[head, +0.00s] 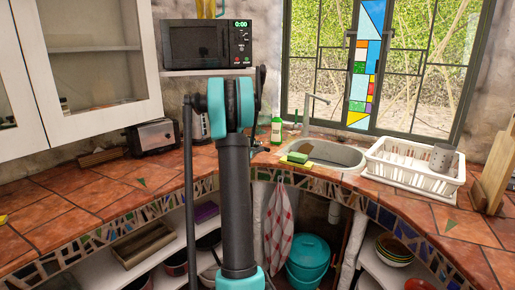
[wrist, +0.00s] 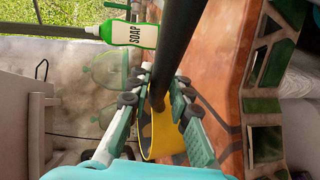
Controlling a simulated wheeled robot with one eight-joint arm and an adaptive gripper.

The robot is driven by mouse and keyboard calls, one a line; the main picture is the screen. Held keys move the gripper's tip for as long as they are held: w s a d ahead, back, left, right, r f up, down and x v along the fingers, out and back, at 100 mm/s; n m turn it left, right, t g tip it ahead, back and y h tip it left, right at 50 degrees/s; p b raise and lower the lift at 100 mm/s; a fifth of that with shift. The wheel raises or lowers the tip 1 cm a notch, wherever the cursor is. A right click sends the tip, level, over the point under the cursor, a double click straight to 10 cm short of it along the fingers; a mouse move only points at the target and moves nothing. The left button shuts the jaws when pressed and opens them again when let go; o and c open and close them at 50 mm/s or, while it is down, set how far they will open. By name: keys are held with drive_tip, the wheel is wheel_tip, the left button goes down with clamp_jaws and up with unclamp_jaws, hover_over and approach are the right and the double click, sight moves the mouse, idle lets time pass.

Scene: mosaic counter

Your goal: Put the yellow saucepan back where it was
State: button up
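In the wrist view my gripper (wrist: 153,98) has one finger on each side of a yellow piece (wrist: 160,145), most likely part of the yellow saucepan. A thick dark rod (wrist: 183,35) runs from the top of that view down to the yellow piece. It may be the handle, but I cannot tell. The yellow piece fills much of the gap between the fingers. Whether both pads press on it is unclear. In the head view my own arm hides the gripper and whatever is between its fingers.
A soap bottle (head: 276,130) stands by the sink (head: 335,154), and also shows in the wrist view (wrist: 130,34). A white dish rack (head: 408,172) is right of the sink. The tiled counter (head: 60,210) has free room at left.

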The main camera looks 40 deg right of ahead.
drive_tip(key=o, duration=0.3)
drive_tip(key=shift+r, duration=0.1)
drive_tip(key=v, duration=1.2)
drive_tip(key=shift+a, duration=0.1)
drive_tip(key=s+a+f+m+g+y, duration=0.1)
drive_tip(key=s+a+f+y, duration=0.3)
drive_tip(key=s+a, duration=0.6)
drive_tip(key=s+a+f+m+g+y, duration=0.1)
drive_tip(key=s+a+f+y, duration=0.3)
drive_tip(key=s+a+f, duration=0.4)
drive_tip(key=s+a+f+m+g+y, duration=0.1)
drive_tip(key=s+a+f+m+y, duration=0.2)
drive_tip(key=s+a, duration=1)
drive_tip(key=shift+s+a+f+m+y, duration=0.1)
drive_tip(key=shift+a+f+y, duration=0.4)
drive_tip(key=shift+a, duration=0.7)
drive_tip(key=shift+a+f+m+y, duration=0.15)
drive_tip(key=shift+a+f, duration=0.55)
drive_tip(key=shift+a, duration=0.55)
drive_tip(key=shift+s+a+f+m+y, duration=0.1)
drive_tip(key=shift+a+f+y, duration=0.35)
drive_tip(key=shift+a, duration=0.75)
drive_tip(key=shift+d, duration=0.15)
